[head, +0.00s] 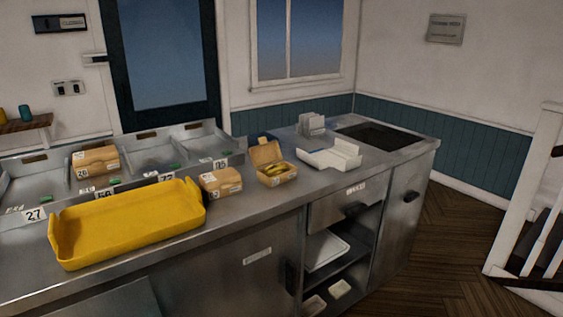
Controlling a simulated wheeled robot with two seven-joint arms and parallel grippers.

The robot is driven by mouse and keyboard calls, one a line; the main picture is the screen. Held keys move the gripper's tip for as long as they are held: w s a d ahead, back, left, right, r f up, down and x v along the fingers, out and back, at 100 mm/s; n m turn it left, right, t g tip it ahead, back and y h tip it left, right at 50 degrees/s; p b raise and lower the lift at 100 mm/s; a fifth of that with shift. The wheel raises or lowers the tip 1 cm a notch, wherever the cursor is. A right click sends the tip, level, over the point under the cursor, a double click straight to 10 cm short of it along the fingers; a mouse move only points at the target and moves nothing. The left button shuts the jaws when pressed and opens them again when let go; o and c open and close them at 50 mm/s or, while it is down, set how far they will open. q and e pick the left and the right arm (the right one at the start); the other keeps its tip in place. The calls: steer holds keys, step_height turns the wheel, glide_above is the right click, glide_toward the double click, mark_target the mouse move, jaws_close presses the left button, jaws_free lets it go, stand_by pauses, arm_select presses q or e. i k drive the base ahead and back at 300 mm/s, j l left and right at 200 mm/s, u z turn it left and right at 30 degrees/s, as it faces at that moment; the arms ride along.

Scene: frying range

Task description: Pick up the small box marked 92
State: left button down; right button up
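Two small closed tan boxes with white labels show in the head view. One box (221,182) stands on the steel counter just right of the yellow tray. The other box (95,160) sits in a steel bin at the back left. Their label numbers are too small to read surely, so I cannot tell which is marked 92. A third tan box (268,155) stands with its lid open and yellow food inside. Neither of my grippers is in view.
A yellow tray (130,232) lies on the counter (235,215) at the left. Steel bins (153,155) with number tags line the back. An open white carton (330,155), a grey holder (312,123) and a dark recess (385,136) are at the right. Open shelves are below.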

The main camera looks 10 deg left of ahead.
mark_target(210, 195)
steer(key=i+u, duration=0.1)
steer(key=u, duration=0.6)
steer(key=i+l+u, duration=0.4)
steer(key=l, duration=0.15)
steer(key=i+l+u, duration=0.15)
steer(key=l, duration=0.15)
steer(key=i+l+u, duration=0.2)
steer(key=l, duration=0.15)
steer(key=i+l, duration=0.1)
steer(key=l, duration=0.25)
steer(key=i+l, duration=0.1)
steer(key=l, duration=0.25)
steer(key=i+l, duration=0.1)
steer(key=l, duration=0.25)
steer(key=i+l+u, duration=0.1)
steer(key=l, duration=0.25)
